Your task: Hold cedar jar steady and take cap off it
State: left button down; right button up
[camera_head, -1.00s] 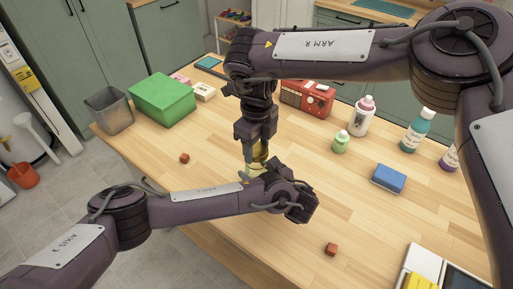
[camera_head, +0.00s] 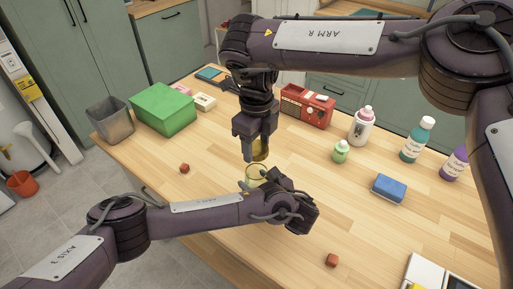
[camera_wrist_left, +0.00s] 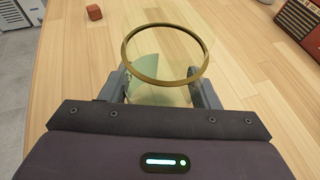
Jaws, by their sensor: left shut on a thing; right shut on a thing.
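The cedar jar (camera_head: 254,171) is clear glass with a gold rim. It stands on the wooden table, and its open mouth shows in the left wrist view (camera_wrist_left: 133,68). My left gripper (camera_wrist_left: 163,88) is shut on the jar, with a finger on each side below the rim. In the head view my left wrist hides part of the jar. My right gripper (camera_head: 258,156) is shut on the gold cap (camera_head: 261,150) and holds it above the jar, apart from the rim. The gripper hides part of the cap.
Small red-brown blocks lie on the table, one at left (camera_head: 184,168) and one at front right (camera_head: 331,260). A green box (camera_head: 163,107), a red radio (camera_head: 307,106), several bottles and a blue sponge (camera_head: 389,187) stand around.

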aim_at(257, 148)
pick_arm(q)
jog(key=shift+c, duration=2.1)
grip_release()
jog(key=shift+s+d, duration=0.1)
pick_arm(e)
jog(key=shift+f, duration=0.1)
pick_arm(q)
jog(key=b+v, duration=0.1)
jog(key=v, duration=0.4)
jog(key=shift+s+d, duration=0.2)
pick_arm(e)
jog(key=shift+f, duration=0.6)
notch_tip(257, 148, up, 6)
jog(key=p, duration=0.5)
jog(key=shift+f, duration=0.15)
jog(key=shift+r+p, duration=0.5)
jog(key=shift+p, duration=0.15)
jog(key=shift+r, duration=0.1)
pick_arm(q)
jog(key=v, duration=0.6)
jog(key=shift+r, duration=0.15)
